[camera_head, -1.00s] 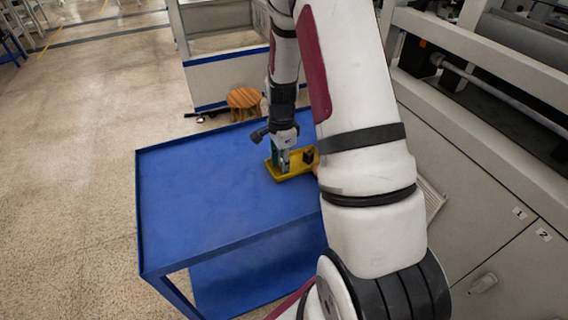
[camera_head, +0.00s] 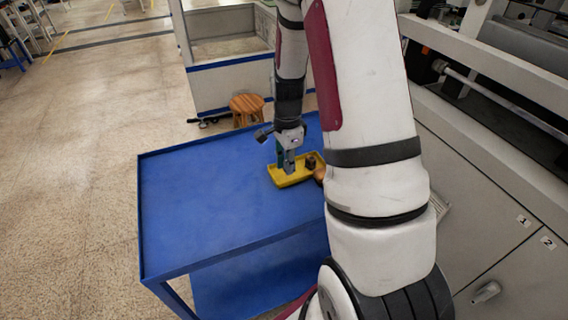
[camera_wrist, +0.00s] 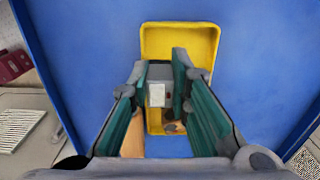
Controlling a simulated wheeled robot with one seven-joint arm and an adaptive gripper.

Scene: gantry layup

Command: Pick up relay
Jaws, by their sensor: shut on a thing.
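My gripper (camera_wrist: 159,72) points down over a yellow tray (camera_wrist: 152,40) and its green-padded fingers are closed around a grey block with a white label, which looks like the relay (camera_wrist: 158,92). In the head view my gripper (camera_head: 289,166) is above the left part of the yellow tray (camera_head: 283,183). The relay is hard to make out there, hidden by the fingers. Whether it still touches the tray cannot be told.
The tray lies on a blue cart top (camera_head: 205,215) with wide free room to the left. A dark brown piece (camera_head: 311,161) sits in the tray's right part, with a brown rounded thing (camera_head: 320,174) beside it. A wooden stool (camera_head: 246,107) stands behind the cart.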

